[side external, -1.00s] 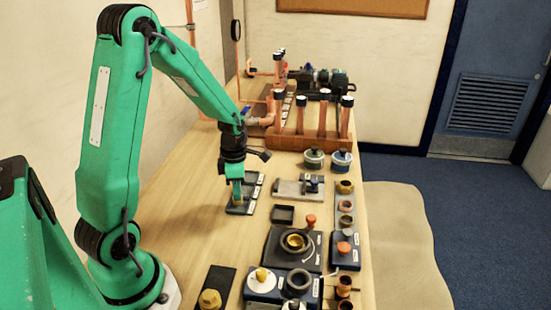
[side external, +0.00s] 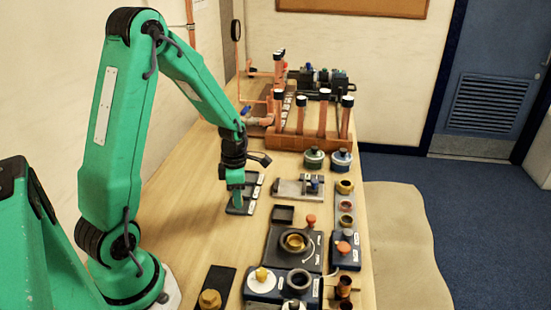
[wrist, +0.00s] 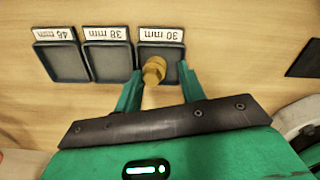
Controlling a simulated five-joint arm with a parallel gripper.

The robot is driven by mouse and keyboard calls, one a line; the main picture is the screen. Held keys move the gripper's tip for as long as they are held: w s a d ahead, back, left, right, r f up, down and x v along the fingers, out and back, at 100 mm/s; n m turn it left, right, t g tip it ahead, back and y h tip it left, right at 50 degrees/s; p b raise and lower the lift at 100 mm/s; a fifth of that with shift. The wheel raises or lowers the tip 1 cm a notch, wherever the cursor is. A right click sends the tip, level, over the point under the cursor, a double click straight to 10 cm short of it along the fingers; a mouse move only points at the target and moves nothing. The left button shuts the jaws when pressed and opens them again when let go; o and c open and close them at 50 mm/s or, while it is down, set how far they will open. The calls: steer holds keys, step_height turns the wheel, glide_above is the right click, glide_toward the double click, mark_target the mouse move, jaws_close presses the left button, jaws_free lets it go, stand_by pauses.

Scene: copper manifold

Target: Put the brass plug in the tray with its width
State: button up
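The brass plug (wrist: 153,70) is a small golden piece at the near edge of the 30 mm tray (wrist: 162,48) in the wrist view. I cannot tell whether it rests in the tray or is just above it. My gripper (wrist: 160,72) has its two green fingers apart on either side of the plug. A clear gap shows between plug and right finger; the left finger is close beside it. In the side view my gripper (side external: 237,196) is low over the trays, and the plug is hidden there.
The 38 mm tray (wrist: 108,62) and the 46 mm tray (wrist: 62,64) stand left of the 30 mm tray in the wrist view. A small dark tray (side external: 283,215) and a grey fixture (side external: 290,188) are to the right in the side view. Bare wood lies left of the gripper.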

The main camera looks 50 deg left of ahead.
steer(key=shift+r, duration=0.15)
step_height(320, 180, up, 12)
stand_by(0.7)
stand_by(0.5)
steer(key=s+d+r+m+t, duration=0.2)
steer(key=s+d+r+m, duration=0.3)
steer(key=m, duration=1)
steer(key=s+d+r+m+t, duration=0.3)
steer(key=d+m, duration=0.6)
steer(key=m, duration=0.6)
steer(key=shift+s+d+r+t, duration=0.3)
steer(key=shift+s+r, duration=0.7)
steer(key=shift+s, duration=0.45)
